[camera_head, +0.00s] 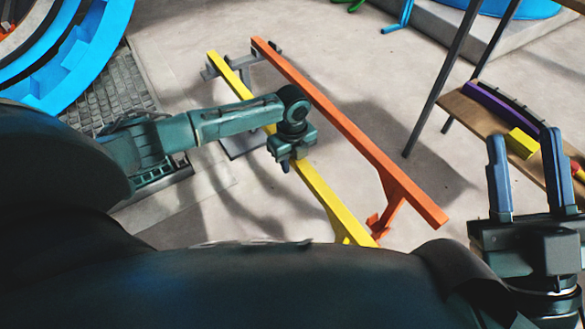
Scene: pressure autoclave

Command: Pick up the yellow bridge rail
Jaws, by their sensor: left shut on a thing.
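The yellow bridge rail (325,193) runs diagonally from the upper left to the lower middle of the head view. My left gripper (287,161) is over its middle and shut on it; the wrist hides the grip and part of the rail. The rail's lower end is partly hidden by my body. I cannot tell whether the rail is lifted off its supports.
An orange rail (350,132) runs beside the yellow one, on its right. A wooden shelf (468,112) with a yellow block (521,143) and a purple curved piece (492,102) stands at the right, behind my right gripper. A large blue ring (92,65) is at the upper left.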

